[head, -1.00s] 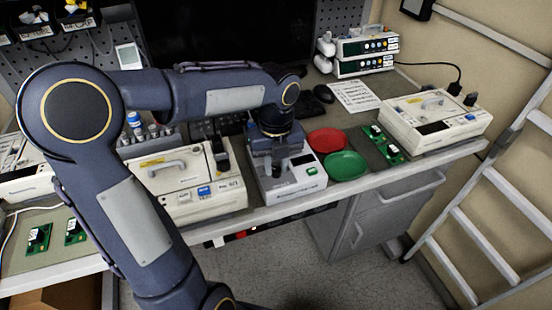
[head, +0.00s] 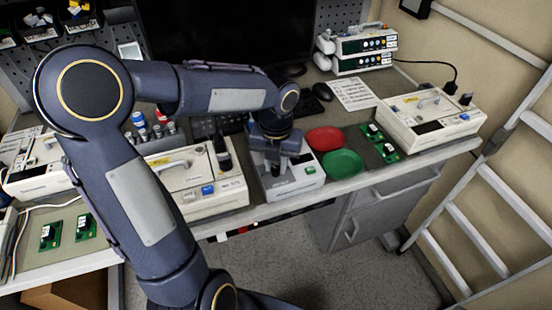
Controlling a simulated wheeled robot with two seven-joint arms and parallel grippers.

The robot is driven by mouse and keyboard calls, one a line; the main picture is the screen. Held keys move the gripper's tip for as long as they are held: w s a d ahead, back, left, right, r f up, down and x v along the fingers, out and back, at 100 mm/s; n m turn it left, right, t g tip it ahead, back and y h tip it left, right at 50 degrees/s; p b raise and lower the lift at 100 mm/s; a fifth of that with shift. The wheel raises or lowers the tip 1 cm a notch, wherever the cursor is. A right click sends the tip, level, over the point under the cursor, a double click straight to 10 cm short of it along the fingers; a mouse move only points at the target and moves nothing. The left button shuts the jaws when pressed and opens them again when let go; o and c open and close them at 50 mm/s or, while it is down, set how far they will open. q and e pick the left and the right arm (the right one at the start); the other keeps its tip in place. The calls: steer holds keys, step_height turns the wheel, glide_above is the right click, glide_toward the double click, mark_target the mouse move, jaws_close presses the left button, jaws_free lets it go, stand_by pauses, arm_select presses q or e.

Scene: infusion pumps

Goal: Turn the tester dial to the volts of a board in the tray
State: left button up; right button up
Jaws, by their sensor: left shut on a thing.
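The tester (head: 297,186) is a small pale box with a green button or display on its top right, at the front middle of the bench. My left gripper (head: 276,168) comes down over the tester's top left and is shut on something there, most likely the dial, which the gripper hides. Green circuit boards (head: 387,152) lie on a dark mat or tray to the right of the dishes. More green boards (head: 50,235) lie at the far left of the bench. Any volts marking is too small to read. My right gripper is not in view.
A red dish (head: 325,138) and a green dish (head: 343,163) sit right of the tester. A beige pump case (head: 202,190) stands close on its left, another (head: 430,118) at the right. Stacked pumps (head: 364,45) and a printed sheet (head: 353,94) are behind. A ladder (head: 500,205) leans at right.

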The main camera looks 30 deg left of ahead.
arm_select(q)
steer(key=shift+w+r+m+p, duration=0.1)
steer(key=shift+r+m+p, duration=0.1)
steer(key=shift+m+p, duration=1.8)
steer(key=o, duration=0.8)
steer(key=shift+f+b, duration=0.15)
steer(key=shift+b, duration=0.2)
step_height(320, 180, up, 7)
steer(key=p, duration=0.7)
steer(key=shift+p, duration=0.3)
